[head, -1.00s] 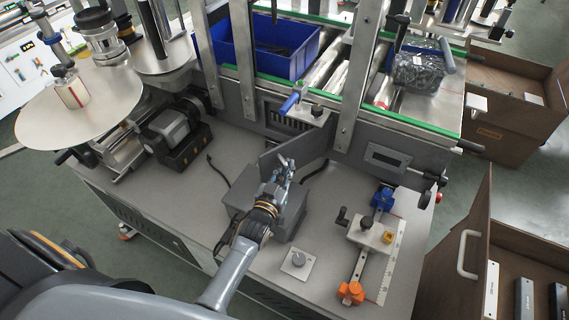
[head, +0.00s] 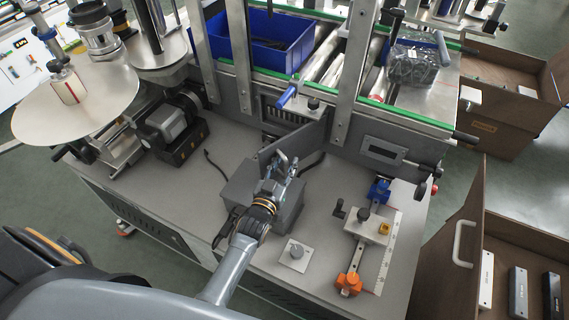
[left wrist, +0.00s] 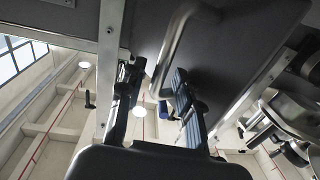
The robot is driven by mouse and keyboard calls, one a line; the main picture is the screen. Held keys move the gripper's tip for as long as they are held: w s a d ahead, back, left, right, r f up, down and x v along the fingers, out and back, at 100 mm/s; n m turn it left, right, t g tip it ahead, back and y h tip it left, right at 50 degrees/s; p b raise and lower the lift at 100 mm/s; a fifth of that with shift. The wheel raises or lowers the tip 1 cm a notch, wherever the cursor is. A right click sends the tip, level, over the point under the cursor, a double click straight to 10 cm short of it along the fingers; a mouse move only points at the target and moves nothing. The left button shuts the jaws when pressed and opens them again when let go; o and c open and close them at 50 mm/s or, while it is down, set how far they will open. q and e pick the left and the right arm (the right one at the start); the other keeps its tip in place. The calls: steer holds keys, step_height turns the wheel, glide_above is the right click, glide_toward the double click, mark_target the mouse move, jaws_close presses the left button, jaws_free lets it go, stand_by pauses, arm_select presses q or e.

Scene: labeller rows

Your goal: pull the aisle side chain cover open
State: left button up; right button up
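The chain cover looks like the dark grey panel (head: 292,142) standing out at an angle from the machine's front frame in the head view. In the left wrist view the dark panel (left wrist: 240,45) fills the upper right, with a bent metal bar handle (left wrist: 172,48) on it. My left gripper (head: 284,162) is at the panel's near side, above a grey box (head: 250,188). In the left wrist view my left gripper (left wrist: 156,78) has its fingers apart, with the handle's lower end between or just beyond the tips; contact cannot be told. My right gripper is out of view.
On the deck to the right stand a slide with an orange knob (head: 349,283) and a blue clamp (head: 379,190). A black motor unit (head: 174,128) stands left. Bare deck shows between them.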

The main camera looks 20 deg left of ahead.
arm_select(q)
steer(key=shift+d, duration=0.1)
steer(key=s, duration=1.2)
